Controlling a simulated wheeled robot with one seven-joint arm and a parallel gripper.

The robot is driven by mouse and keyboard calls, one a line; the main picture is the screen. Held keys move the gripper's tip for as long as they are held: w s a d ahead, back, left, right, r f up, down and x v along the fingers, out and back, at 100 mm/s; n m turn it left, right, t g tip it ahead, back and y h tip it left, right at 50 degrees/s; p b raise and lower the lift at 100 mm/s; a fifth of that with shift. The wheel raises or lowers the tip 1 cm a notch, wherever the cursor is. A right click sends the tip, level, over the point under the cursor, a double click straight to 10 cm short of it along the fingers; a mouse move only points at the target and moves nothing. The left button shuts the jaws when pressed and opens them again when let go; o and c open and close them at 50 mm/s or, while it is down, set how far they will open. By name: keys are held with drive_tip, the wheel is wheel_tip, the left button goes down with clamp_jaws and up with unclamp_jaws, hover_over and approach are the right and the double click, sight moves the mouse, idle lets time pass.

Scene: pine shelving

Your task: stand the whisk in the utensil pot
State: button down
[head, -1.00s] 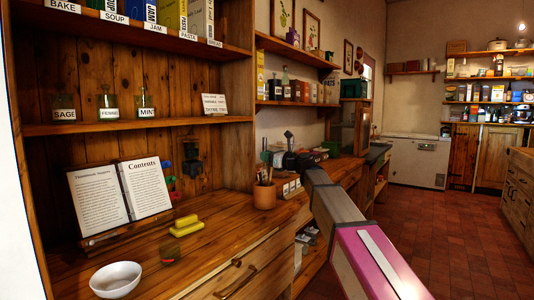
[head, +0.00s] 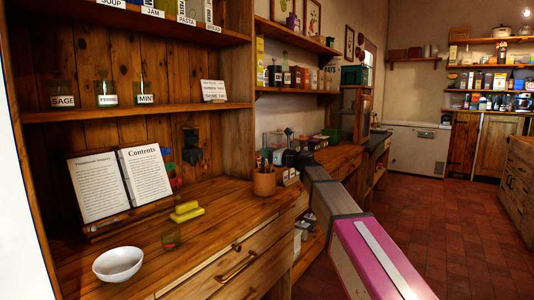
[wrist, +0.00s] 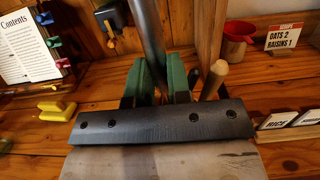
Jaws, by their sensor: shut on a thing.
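The utensil pot (head: 264,184) is a terracotta pot on the wooden counter, with thin utensils sticking up from it. In the wrist view, wooden utensil handles (wrist: 214,80) show just right of my fingers, and the pot itself is hidden behind my gripper. My gripper has green fingertips (wrist: 160,80) and is shut on a dark grey upright shaft (wrist: 150,40), which I take for the whisk's handle. The whisk's wire end is not visible. In the head view my gripper (head: 283,158) is close above and right of the pot; whether the whisk is inside cannot be told.
A red cup (wrist: 233,42) and labelled cards (wrist: 284,36) are beyond and right of my gripper.

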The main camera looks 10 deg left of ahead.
drive_tip(key=shift+f, duration=0.25)
drive_tip(key=c, duration=1.2)
unclamp_jaws()
drive_tip(key=shift+a+f, duration=0.1)
drive_tip(key=shift+o, duration=1)
drive_tip(key=v, duration=1)
drive_tip(key=shift+d, duration=0.4)
drive_tip(key=shift+s, duration=0.2)
